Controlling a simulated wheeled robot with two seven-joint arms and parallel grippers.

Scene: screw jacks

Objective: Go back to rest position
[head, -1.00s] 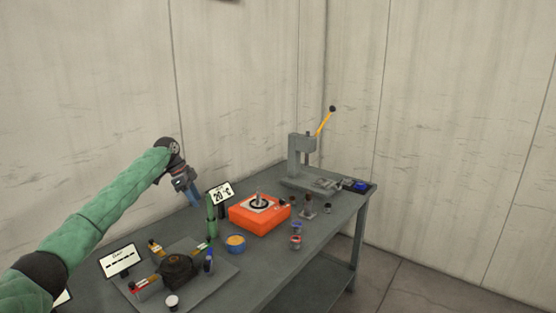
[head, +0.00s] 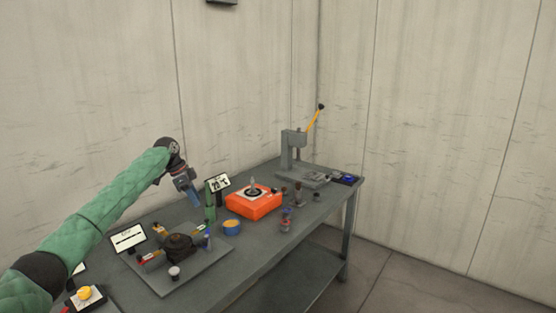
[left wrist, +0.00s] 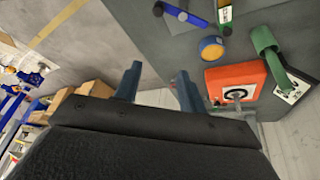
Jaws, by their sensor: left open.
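My left gripper (head: 194,194) hangs above the back part of the grey workbench (head: 250,252), behind the green post (head: 210,204). In the left wrist view its two blue-grey fingers (left wrist: 157,88) stand apart with nothing between them. It is open and empty. My left arm, in a green quilted sleeve, reaches in from the left. My right gripper is in neither view.
An orange box (head: 252,206) with a round top plate stands mid-bench. A lever press (head: 292,152) with a yellow handle stands at the far end. A blue-and-orange round tin (head: 232,227), a small screen (head: 128,236) and several small parts lie nearer.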

